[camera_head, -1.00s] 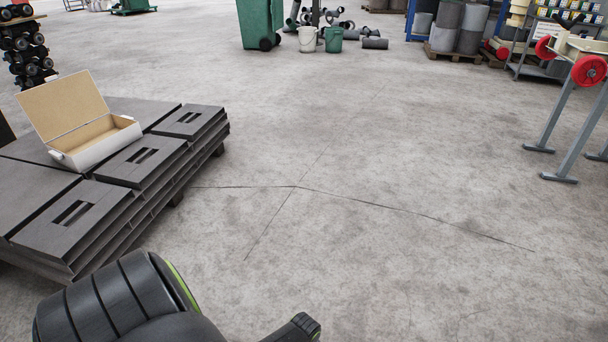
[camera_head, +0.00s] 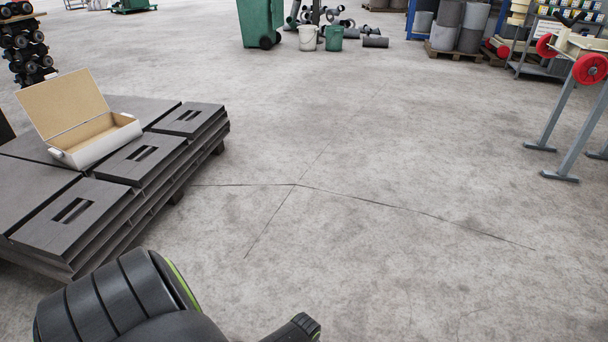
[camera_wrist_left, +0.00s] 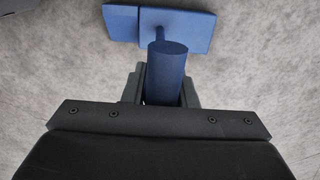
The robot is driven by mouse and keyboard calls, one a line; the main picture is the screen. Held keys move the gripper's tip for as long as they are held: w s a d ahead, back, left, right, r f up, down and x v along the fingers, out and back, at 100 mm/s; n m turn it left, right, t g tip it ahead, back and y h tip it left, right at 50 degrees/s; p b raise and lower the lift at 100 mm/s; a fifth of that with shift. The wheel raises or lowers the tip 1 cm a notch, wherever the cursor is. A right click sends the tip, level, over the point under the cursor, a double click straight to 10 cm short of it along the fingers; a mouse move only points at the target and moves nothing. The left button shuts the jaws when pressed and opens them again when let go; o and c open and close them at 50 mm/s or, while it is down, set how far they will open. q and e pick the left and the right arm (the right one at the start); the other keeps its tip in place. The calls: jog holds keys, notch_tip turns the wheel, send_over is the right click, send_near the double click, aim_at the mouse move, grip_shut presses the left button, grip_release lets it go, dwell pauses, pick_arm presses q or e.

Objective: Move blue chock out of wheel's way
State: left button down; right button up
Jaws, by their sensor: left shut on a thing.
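The blue chock (camera_wrist_left: 186,24) shows in the left wrist view at the top middle, with a flat blue body and a thick round blue handle coming toward the camera. My left gripper (camera_wrist_left: 163,95) is shut on this handle, one dark finger on each side of it. The chock is in front of bare grey floor; I cannot tell whether it touches the floor. In the head view part of my left arm shows at the bottom left, but its gripper and the chock are out of the picture. No wheel beside the chock is visible. My right gripper is not in view.
A pallet of dark slotted plates (camera_head: 100,228) with an open white box (camera_head: 112,145) stands at the left. A green wheeled bin (camera_head: 261,22) and buckets stand at the back. A grey stand with red wheels (camera_head: 588,70) is at the right. The middle floor is clear.

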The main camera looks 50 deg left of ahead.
pick_arm(q)
jog(key=shift+w, duration=0.1)
jog(key=c, duration=1.1)
grip_release()
jog(key=shift+o, duration=1.2)
jog(key=shift+s+f, duration=0.1)
jog(key=shift+s, duration=0.1)
jog(key=o, duration=0.9)
jog(key=shift+c, duration=0.2)
jog(key=shift+w, duration=0.1)
